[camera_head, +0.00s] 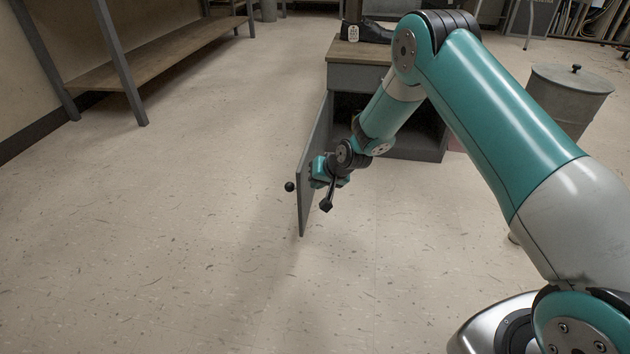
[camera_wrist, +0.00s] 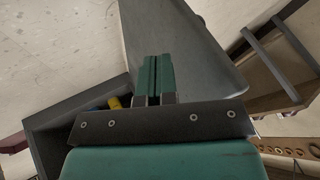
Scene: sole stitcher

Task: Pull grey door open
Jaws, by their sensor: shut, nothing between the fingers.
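The grey door (camera_head: 316,150) of the small cabinet (camera_head: 415,145) stands swung wide open, out to the left of the cabinet's front. Its round black knob (camera_head: 290,187) is on the outer face. My gripper (camera_head: 316,168) is at the door's inner face, on the cabinet side, away from the knob. In the wrist view the two green fingers (camera_wrist: 155,78) are shut together with nothing between them, pointing at the grey door panel (camera_wrist: 185,45). I cannot tell whether the fingertips touch the door. The cabinet opening (camera_wrist: 75,125) is at lower left there.
A lidded grey bin (camera_head: 568,98) is to the right. A workbench with a wooden lower shelf (camera_head: 160,58) stands at left. Something yellow (camera_wrist: 115,102) is inside the cabinet. Floor left of the door is clear.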

